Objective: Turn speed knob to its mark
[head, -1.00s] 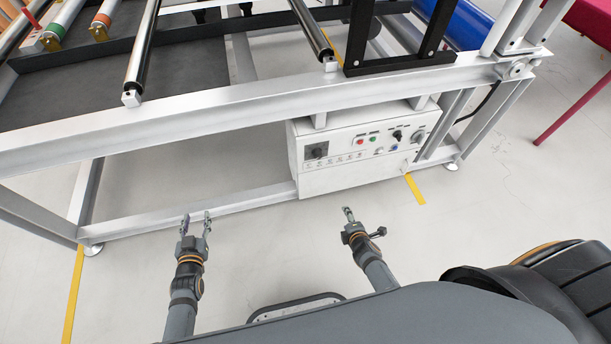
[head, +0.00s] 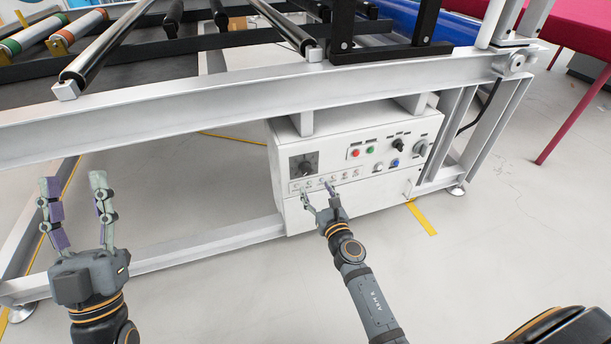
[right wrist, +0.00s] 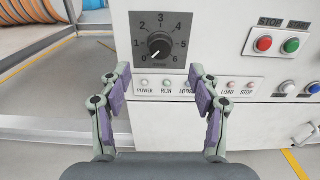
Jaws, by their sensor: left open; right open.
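The speed knob (head: 307,166) is a black round knob on a dark dial plate at the left of the white control box. In the right wrist view, the knob (right wrist: 159,44) has numbers around it up to 6, and its white pointer line points to the lower left, near the low end. I cannot make out a separate target mark. My right gripper (head: 318,187) is open in front of and below the dial, apart from the knob; its fingers (right wrist: 160,80) flank the space below the knob in the wrist view. My left gripper (head: 74,184) is open and empty, far left of the box.
The control box (head: 350,204) hangs under a grey metal frame beam (head: 180,112). Red (head: 355,153) and green (head: 370,150) buttons, another black knob (head: 398,145) and a rotary switch (head: 421,149) sit right of the dial. Floor in front of the box is clear.

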